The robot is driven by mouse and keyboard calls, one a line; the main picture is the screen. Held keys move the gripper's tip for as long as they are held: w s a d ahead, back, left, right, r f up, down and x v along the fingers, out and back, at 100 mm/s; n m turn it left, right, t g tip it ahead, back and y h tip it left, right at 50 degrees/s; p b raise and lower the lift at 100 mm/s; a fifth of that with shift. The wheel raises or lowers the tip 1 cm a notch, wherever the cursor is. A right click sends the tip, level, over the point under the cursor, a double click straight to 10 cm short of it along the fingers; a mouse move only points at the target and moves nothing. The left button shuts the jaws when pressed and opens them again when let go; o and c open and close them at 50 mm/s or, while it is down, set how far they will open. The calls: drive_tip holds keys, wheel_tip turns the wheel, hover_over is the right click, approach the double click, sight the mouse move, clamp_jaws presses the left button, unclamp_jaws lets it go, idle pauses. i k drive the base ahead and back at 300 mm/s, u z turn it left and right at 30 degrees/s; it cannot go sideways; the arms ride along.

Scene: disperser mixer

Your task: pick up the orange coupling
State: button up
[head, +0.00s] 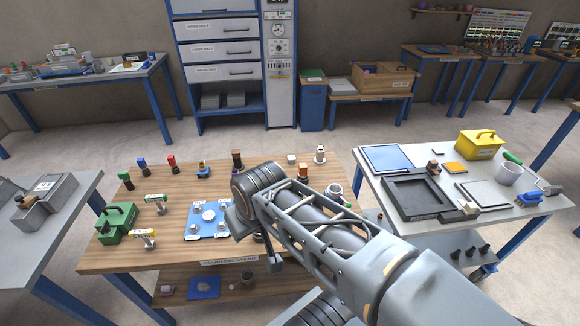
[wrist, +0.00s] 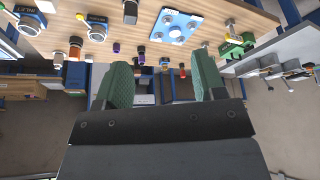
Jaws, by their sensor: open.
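The orange coupling (head: 303,171) appears to be the small orange-brown piece with a dark part, standing near the far edge of the wooden table, right of my wrist. In the wrist view, which looks upside down, an orange and dark piece (wrist: 75,49) shows left of my fingers, apparently the same one. My gripper (wrist: 162,82) is open, its two green pads wide apart with nothing held between them. The coupling is outside the jaws and not touched. In the head view my arm hides part of the table and the fingers are not clear.
On the wooden table (head: 125,258) are a blue plate (head: 196,236), a green device (head: 115,222), a tall dark brown piece (head: 237,160), a cream piece (head: 292,159) and a white-topped piece (head: 320,154) near the coupling. A grey table (head: 540,207) stands right.

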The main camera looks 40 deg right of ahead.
sight(303, 169)
drive_tip(key=u, duration=0.45)
drive_tip(key=k, duration=0.6)
drive_tip(key=u, duration=0.45)
drive_tip(key=i, duration=0.85)
drive_tip(key=z, duration=1.15)
drive_tip(key=i, duration=0.45)
drive_tip(key=z, duration=0.45)
